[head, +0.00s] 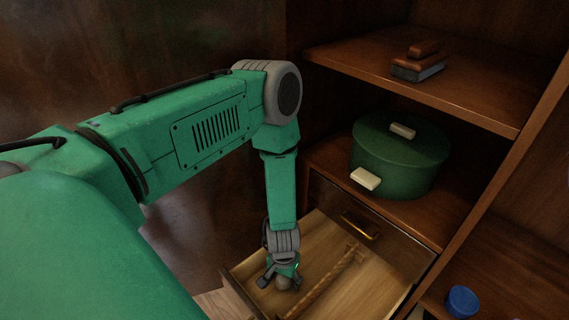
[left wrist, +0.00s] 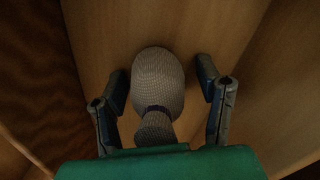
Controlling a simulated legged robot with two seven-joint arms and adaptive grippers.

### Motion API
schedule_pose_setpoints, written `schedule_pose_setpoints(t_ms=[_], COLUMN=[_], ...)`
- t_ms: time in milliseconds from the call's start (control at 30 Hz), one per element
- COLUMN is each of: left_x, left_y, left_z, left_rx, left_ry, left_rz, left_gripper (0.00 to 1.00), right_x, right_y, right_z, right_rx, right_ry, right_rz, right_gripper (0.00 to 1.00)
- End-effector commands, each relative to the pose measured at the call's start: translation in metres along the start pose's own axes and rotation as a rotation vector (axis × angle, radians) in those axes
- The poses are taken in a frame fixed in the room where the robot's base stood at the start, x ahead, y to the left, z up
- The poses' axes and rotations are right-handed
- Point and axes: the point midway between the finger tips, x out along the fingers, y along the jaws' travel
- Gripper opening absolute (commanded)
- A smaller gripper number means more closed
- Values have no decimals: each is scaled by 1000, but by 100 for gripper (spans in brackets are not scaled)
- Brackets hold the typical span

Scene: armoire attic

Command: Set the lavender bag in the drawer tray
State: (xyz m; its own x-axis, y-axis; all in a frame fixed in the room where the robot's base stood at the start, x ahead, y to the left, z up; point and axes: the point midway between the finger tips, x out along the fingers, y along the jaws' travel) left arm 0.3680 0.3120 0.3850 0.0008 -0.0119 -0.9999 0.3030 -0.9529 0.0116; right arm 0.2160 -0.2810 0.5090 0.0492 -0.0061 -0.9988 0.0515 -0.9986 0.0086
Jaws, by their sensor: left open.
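The lavender bag (left wrist: 157,80) is a small grey woven pouch, tied at a dark neck. In the left wrist view it lies on a bare wooden surface. It shows small in the head view (head: 284,283), under my left gripper (head: 281,277). The drawer tray (head: 381,292) is a pulled-out wooden drawer with a twisted divider (head: 330,282) across its floor. The bag is in the part left of the divider. My left gripper (left wrist: 162,97) is open, its fingers on either side of the bag with gaps visible. My right gripper is not in view.
A green lidded pot (head: 398,160) with pale handles stands on the shelf above the drawer. A brush (head: 418,64) lies on the upper shelf. A blue round object (head: 462,301) is at the lower right. The drawer floor right of the divider is clear.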

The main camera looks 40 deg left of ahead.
Motion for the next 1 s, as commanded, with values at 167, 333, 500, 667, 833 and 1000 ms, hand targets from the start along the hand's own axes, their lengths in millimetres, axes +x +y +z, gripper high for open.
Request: schedule_pose_setpoints(t_ms=[167, 333, 500, 667, 833, 1000], left_x=[-32, -71, -101, -117, -124, -146], left_y=[1, 1, 0, 0, -10, -20], left_z=[-1, -1, 0, 0, 42, 113], left_rx=[1, 3, 1, 1, 99, 280], left_ry=[2, 2, 1, 1, 4, 40], left_rz=[1, 1, 1, 0, -60, -76], left_gripper=[59, 59, 59, 59, 59, 59], right_x=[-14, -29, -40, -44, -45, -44], right_y=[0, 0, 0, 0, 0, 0], right_z=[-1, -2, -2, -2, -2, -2], right_rx=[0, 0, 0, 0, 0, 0], right_ry=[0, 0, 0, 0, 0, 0], right_rz=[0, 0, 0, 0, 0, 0], right_gripper=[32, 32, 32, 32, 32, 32])
